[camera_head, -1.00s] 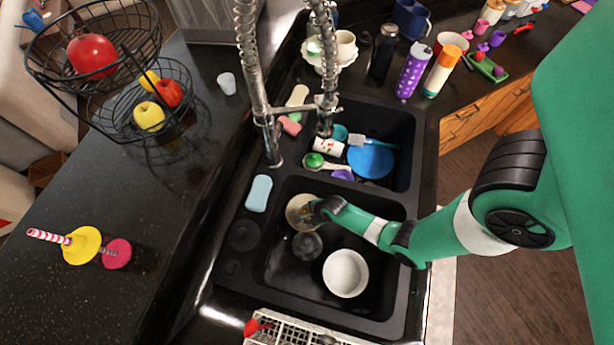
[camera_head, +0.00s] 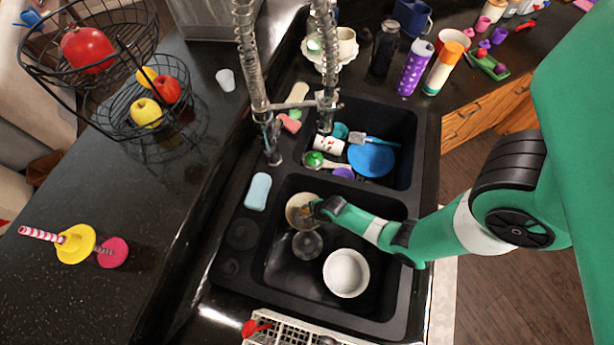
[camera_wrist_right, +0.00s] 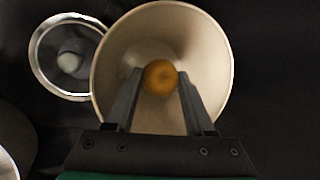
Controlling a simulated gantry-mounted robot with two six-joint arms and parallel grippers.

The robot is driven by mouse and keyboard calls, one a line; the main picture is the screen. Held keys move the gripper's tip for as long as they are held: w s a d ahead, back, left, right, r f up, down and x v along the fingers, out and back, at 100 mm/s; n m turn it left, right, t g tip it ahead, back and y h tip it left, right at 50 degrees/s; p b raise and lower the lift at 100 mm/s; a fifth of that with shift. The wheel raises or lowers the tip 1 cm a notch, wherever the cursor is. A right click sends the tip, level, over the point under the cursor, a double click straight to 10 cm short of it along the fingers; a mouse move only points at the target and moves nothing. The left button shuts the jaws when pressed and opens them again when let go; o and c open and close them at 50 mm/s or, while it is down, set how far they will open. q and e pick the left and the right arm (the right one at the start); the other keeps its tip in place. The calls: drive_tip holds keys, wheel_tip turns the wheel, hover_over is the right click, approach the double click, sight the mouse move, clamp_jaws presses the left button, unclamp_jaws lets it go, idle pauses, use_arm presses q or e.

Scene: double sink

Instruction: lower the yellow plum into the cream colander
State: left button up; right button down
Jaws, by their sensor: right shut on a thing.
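The cream colander (camera_head: 294,206) sits in the near sink basin, against its upper left side. In the right wrist view the colander (camera_wrist_right: 212,62) is seen from above as a round, deep bowl. My right gripper (camera_wrist_right: 160,75) is shut on the yellow plum (camera_wrist_right: 160,77), a small orange-yellow ball between the fingertips. The plum is within the colander's outline in this view; its height against the rim is hard to tell. In the head view my right gripper (camera_head: 317,209) is at the colander's right side. My left gripper is out of view.
A clear glass bowl (camera_head: 307,244) stands next to the colander and also shows in the wrist view (camera_wrist_right: 68,57). A white bowl (camera_head: 346,273) is lower right in the same basin. The far basin holds a blue plate (camera_head: 372,160) and other items.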

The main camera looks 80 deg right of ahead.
drive_tip(key=shift+f+b, duration=0.65)
drive_tip(key=shift+f, duration=0.1)
idle(0.3)
drive_tip(key=shift+c, duration=0.9)
unclamp_jaws()
drive_tip(key=shift+r, duration=0.1)
drive_tip(key=p+v, duration=0.5)
drive_tip(key=v, duration=0.6)
drive_tip(key=shift+r+p, duration=0.25)
drive_tip(key=shift+p, duration=0.15)
